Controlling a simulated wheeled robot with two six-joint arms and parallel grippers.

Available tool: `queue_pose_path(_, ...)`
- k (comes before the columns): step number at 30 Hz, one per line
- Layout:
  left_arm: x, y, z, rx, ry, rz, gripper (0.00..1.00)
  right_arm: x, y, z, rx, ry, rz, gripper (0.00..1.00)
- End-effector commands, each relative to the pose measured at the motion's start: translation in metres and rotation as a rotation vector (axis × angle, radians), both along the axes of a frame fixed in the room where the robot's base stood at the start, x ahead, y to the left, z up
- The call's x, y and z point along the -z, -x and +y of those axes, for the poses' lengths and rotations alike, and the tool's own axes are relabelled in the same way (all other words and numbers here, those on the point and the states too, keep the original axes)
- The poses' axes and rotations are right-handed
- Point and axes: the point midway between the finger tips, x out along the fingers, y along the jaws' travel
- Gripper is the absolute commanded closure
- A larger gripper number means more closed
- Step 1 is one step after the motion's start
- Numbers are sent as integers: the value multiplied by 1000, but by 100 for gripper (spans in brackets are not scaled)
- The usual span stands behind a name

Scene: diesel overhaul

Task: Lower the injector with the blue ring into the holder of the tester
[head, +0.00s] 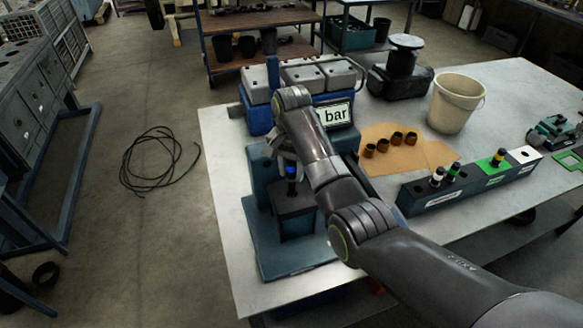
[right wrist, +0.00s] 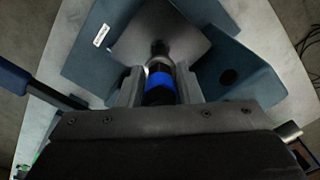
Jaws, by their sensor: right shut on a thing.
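The injector with the blue ring (head: 291,173) hangs upright below my right gripper (head: 285,153), over the dark holder block (head: 294,204) of the teal tester (head: 290,256). In the right wrist view, my right gripper (right wrist: 160,84) is shut on the injector, with one finger on each side of the blue ring (right wrist: 160,80). The injector's dark narrow end points at the grey holder plate (right wrist: 150,22). I cannot tell whether its tip is inside the holder opening. My left gripper is not in view.
The tester's "bar" display (head: 336,114) and grey-topped units stand behind my arm. A rack (head: 465,182) with several injectors is on the right. A cream bucket (head: 455,103) and a tan mat with several brown rings (head: 383,145) lie beyond. The table's left edge is close to the tester.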

Motion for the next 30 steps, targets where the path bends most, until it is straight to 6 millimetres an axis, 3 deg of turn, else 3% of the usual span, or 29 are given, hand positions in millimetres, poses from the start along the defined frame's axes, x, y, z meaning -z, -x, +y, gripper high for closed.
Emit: queue_pose_path(30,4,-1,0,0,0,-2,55,32,0,0,-1,0,0,100)
